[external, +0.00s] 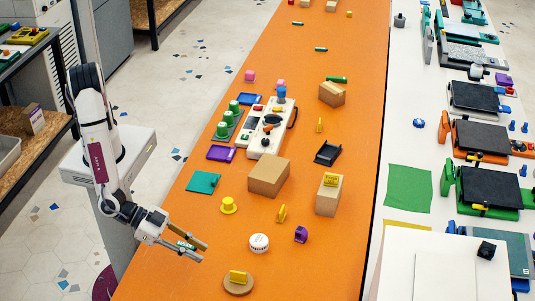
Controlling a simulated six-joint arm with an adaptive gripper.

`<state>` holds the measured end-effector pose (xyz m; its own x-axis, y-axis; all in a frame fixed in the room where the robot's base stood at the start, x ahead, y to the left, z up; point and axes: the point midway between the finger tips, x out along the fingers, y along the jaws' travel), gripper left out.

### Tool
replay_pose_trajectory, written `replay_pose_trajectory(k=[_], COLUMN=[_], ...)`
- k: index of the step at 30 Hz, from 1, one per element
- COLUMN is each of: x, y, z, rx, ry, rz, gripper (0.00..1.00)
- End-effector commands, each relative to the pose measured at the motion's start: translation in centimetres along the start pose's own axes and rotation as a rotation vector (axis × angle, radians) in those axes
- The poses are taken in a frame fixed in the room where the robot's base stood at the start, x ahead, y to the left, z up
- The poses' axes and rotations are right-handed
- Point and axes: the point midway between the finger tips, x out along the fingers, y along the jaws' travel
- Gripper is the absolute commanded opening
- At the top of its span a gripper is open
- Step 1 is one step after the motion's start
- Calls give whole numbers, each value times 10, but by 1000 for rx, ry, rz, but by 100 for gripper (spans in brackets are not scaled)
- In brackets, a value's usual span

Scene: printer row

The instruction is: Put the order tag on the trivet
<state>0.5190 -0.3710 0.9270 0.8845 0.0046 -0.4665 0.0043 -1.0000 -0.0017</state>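A round tan disc, which looks like the trivet (246,289), lies on the orange table near its front edge. A small yellow piece that looks like the order tag (238,277) stands on the disc, tilted a little. Similar yellow pieces stand farther back, one near the middle (281,214) and one beyond it (319,125); I cannot tell for sure which is the order tag. My gripper (204,252) is at the left edge of the table, up and left of the disc, with its fingers apart and nothing seen between them. A teal patch shows at its base.
A white round tin (259,243) stands just behind the disc. A yellow hat-shaped piece (228,205), a purple piece (301,234) and cardboard boxes (268,177) stand farther back. The table right of the disc is clear.

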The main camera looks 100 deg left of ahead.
Motion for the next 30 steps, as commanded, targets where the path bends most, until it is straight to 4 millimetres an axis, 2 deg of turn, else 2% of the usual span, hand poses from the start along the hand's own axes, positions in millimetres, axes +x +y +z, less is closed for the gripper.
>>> replay_pose_trajectory(k=[20, 25, 30], x=[0, -2, -8], y=[-1, -4, -12], z=[-5, -22, -51], rx=[-8, -36, -77], ry=[-5, -23, -54], rz=[10, 48, 115], gripper=[22, 22, 22])
